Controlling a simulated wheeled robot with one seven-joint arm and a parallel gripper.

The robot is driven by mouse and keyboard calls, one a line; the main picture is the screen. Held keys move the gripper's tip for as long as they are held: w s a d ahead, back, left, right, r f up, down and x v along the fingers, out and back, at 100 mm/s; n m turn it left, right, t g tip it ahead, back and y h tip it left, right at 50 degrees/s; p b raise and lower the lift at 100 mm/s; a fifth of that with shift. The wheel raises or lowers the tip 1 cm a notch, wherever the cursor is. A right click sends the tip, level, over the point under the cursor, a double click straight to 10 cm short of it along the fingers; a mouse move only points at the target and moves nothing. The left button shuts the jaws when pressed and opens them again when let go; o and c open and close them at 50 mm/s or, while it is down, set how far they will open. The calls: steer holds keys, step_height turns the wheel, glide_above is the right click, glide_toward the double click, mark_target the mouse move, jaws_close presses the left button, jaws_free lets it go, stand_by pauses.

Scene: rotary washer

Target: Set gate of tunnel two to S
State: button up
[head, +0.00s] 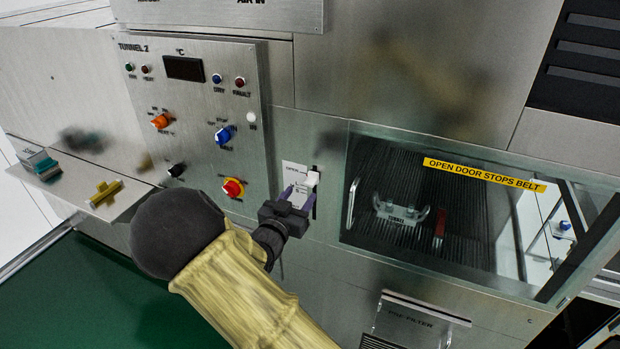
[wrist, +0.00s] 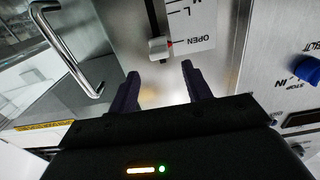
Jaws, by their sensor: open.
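The tunnel 2 gate slider is a white knob (head: 312,178) in a dark vertical slot beside a white scale plate (head: 294,172). I cannot read an S mark in either view. My gripper (head: 299,193) is open in front of the plate and hides its lower part. In the wrist view, the fingertips (wrist: 160,70) are spread on either side of the knob's line, a little short of it and apart from it.
The TUNNEL 2 panel with several knobs, including a blue one (head: 223,135) and a red-yellow one (head: 233,187), is left of the slider. A glass door with a metal handle (head: 352,203) is close on the right. A ledge (head: 106,204) holds a yellow piece at left.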

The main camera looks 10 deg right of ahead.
mark_target(308, 184)
steer(key=p+x, duration=0.2)
steer(key=x, duration=0.5)
steer(key=shift+w+d, duration=0.2)
steer(key=shift+w, duration=0.05)
